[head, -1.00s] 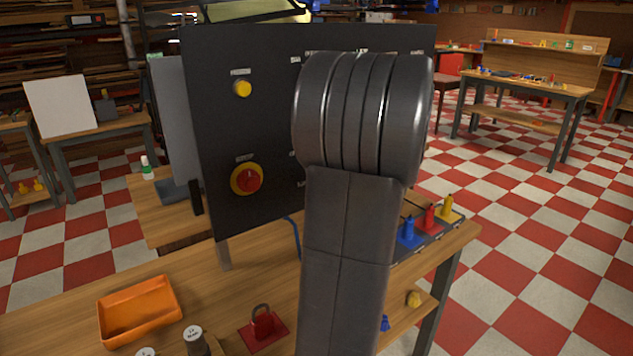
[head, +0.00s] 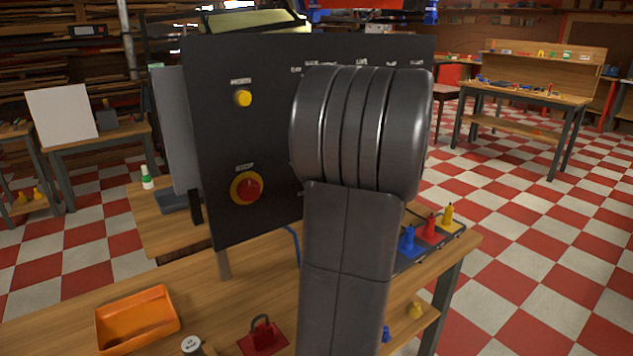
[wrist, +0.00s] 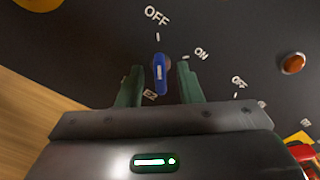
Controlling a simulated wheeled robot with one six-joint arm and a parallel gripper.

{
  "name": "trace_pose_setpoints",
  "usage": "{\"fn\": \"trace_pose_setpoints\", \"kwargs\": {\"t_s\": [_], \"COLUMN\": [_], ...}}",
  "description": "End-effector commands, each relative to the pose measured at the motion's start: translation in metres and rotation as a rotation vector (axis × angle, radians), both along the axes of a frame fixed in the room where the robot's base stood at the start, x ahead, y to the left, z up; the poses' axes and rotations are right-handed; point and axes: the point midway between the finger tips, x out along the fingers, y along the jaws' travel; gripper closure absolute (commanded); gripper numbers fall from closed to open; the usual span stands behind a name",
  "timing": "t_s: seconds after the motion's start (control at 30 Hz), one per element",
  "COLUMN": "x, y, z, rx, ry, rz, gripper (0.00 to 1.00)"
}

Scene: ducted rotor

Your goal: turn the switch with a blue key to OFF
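In the wrist view the switch with the blue key (wrist: 160,74) sits on the dark panel (wrist: 90,45). The key's blue grip stands nearly upright in the picture, its upper end towards the tick under the OFF label (wrist: 156,15). The ON label (wrist: 201,53) lies to its upper right. My gripper (wrist: 160,88) is open, with one green finger on each side of the key and a gap visible on both sides. In the head view my arm hides the gripper and the key; the panel (head: 215,130) shows there beside the arm.
An orange lamp (wrist: 292,63) and another OFF label (wrist: 238,82) lie right of the key. A yellow button (head: 243,98) and red stop button (head: 248,187) are on the panel's left. An orange tray (head: 137,318) and red padlock (head: 263,333) are on the bench.

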Motion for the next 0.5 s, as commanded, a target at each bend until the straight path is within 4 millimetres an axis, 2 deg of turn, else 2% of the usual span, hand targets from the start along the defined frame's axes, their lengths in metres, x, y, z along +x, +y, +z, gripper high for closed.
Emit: {"fn": "trace_pose_setpoints", "kwargs": {"t_s": [0.17, 0.5], "x": [-0.018, -0.076], "y": [-0.014, -0.057], "z": [0.0, 0.0], "rx": [-0.001, 0.0], "ry": [0.0, -0.001], "rz": [-0.004, -0.006], "gripper": [0.67, 0.67]}}
